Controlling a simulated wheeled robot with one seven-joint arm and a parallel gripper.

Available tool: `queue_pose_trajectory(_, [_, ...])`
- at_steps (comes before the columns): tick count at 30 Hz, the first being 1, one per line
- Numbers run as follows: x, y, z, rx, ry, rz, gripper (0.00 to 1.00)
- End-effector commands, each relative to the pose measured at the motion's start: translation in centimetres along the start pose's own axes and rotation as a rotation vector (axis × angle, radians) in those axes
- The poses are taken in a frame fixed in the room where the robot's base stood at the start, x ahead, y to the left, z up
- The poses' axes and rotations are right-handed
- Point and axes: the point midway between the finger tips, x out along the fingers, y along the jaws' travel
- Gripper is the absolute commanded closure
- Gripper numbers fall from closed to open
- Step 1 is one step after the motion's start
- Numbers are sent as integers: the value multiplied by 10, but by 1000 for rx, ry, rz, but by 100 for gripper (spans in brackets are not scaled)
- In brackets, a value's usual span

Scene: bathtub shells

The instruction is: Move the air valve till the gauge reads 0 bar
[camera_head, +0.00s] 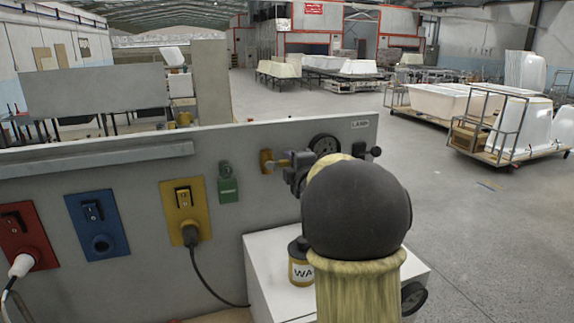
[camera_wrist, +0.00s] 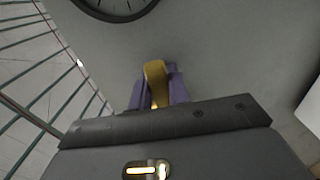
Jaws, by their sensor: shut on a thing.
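The yellow air valve (camera_head: 266,161) is on the upper part of the grey panel in the head view. Its yellow lever (camera_wrist: 156,82) shows in the wrist view between the purple fingers of my gripper (camera_wrist: 158,90), which is shut on it. In the head view my gripper (camera_head: 291,166) reaches the valve from the right, and my arm hides part of it. The round gauge (camera_head: 324,144) sits on the panel just right of the valve. Only the gauge's lower rim (camera_wrist: 115,14) shows at the top of the wrist view. I cannot read its value.
Red (camera_head: 28,232), blue (camera_head: 97,222) and yellow (camera_head: 186,208) switch sockets line the panel, with plugs in the red and yellow ones.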

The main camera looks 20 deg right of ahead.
Motion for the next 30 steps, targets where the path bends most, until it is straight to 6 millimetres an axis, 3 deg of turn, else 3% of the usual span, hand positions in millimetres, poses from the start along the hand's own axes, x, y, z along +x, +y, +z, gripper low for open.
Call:
queue_pose_trajectory(3, [0,-1,1,1,-2,-2,100])
queue_pose_trajectory(4, [0,-1,1,1,-2,-2,76])
queue_pose_trajectory(7, [0,-1,1,1,-2,-2,60])
queue_pose_trajectory(20, [-8,-1,0,1,0,0,60])
queue_pose_trajectory(30, [-56,-3,0,2,-1,1,60])
